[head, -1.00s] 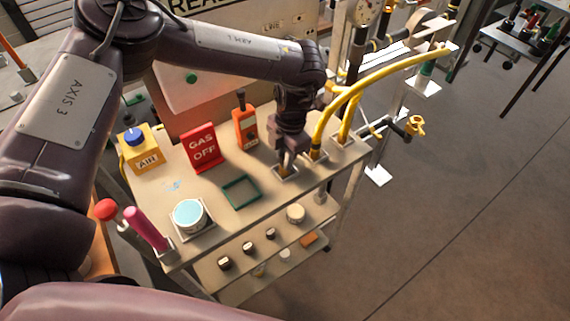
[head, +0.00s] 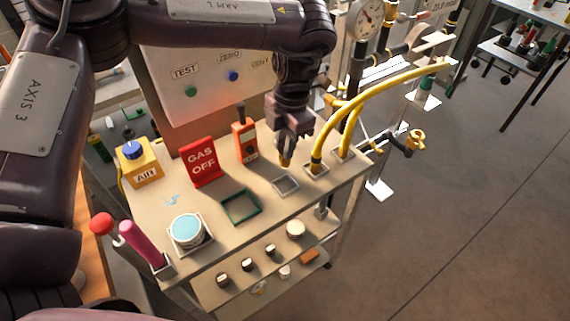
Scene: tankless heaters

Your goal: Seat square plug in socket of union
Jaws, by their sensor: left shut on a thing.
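My left gripper (head: 288,150) points down over the back right of the cart top. It is shut on a small brass-coloured piece, which looks like the square plug (head: 285,162). The plug hangs just above and behind a small grey square tray (head: 286,184), which looks empty. I cannot make out the union's socket for certain; brass and dark pipe fittings stand right of the cart, partly hidden by my arm and yellow hoses. My right gripper is not in view.
Yellow hoses (head: 380,86) arch close right of my gripper. On the cart top (head: 225,225) stand an orange meter (head: 245,140), a red GAS OFF sign (head: 202,162), a yellow AIR box (head: 140,165), a green frame (head: 241,207) and a blue-topped tub (head: 187,230).

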